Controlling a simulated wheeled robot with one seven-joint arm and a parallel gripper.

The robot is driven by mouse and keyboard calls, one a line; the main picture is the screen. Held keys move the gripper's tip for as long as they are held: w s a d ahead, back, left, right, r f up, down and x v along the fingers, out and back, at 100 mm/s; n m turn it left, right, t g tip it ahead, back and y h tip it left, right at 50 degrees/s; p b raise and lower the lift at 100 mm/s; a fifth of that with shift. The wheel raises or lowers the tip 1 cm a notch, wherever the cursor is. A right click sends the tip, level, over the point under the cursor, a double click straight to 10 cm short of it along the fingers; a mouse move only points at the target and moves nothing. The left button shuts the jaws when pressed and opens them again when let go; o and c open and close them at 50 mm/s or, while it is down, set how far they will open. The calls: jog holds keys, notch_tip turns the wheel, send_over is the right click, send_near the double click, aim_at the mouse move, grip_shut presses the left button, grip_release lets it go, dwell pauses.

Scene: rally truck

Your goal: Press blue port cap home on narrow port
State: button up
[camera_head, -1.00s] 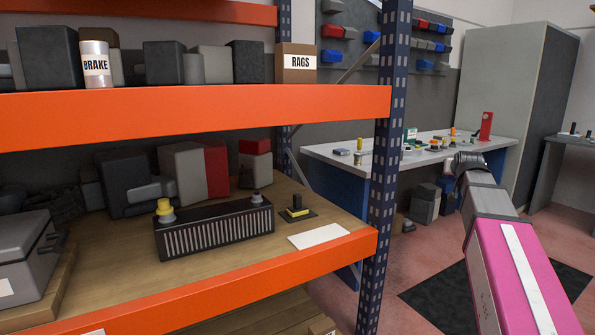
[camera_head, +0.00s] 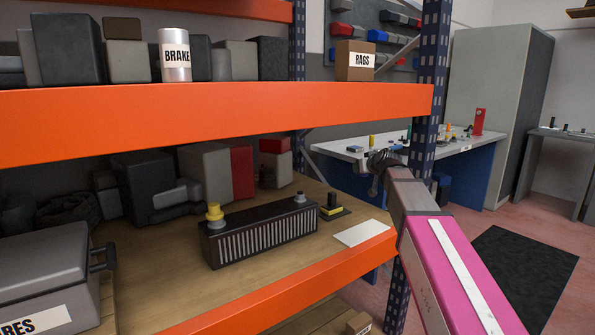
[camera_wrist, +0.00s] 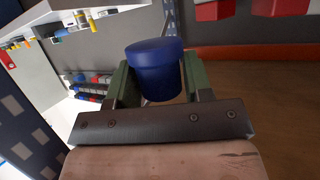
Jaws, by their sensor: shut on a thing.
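The blue port cap (camera_wrist: 155,72) sits between the green fingers of my gripper (camera_wrist: 153,84) in the wrist view, gripped on both sides. In the head view my arm reaches in front of the rack post; its dark wrist end shows, but the cap cannot be made out. A black finned box (camera_head: 262,238) lies on the lower shelf. A small grey port (camera_head: 300,199) stands on its right end, apparently the narrow one, bare of any blue cap. A yellow cap (camera_head: 214,211) sits on a wider grey port at its left end. My gripper is apart from the box, to its right.
An orange beam (camera_head: 200,122) and upper shelf hang above the box. The rack post (camera_head: 428,90) stands beside my arm. A black-and-yellow piece (camera_head: 333,207) and a white card (camera_head: 362,233) lie right of the box. A grey case (camera_head: 45,280) stands left.

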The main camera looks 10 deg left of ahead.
jog(key=s+a+n+g+y, duration=0.2)
jog(key=a+n+g+y, duration=0.15)
jog(key=a, duration=1.05)
jog(key=n+g+y, duration=0.2)
jog(key=n+g, duration=0.1)
jog(key=n, duration=0.1)
send_over(301, 192)
jog(key=shift+w+a+f+t, duration=0.1)
jog(key=shift+a+f+t, duration=0.15)
jog(key=shift+f, duration=0.1)
jog(key=shift+d, duration=0.1)
jog(key=shift+m, duration=0.25)
jog(key=shift+f, duration=2.4)
jog(key=shift+f, duration=0.6)
jog(key=o, duration=1)
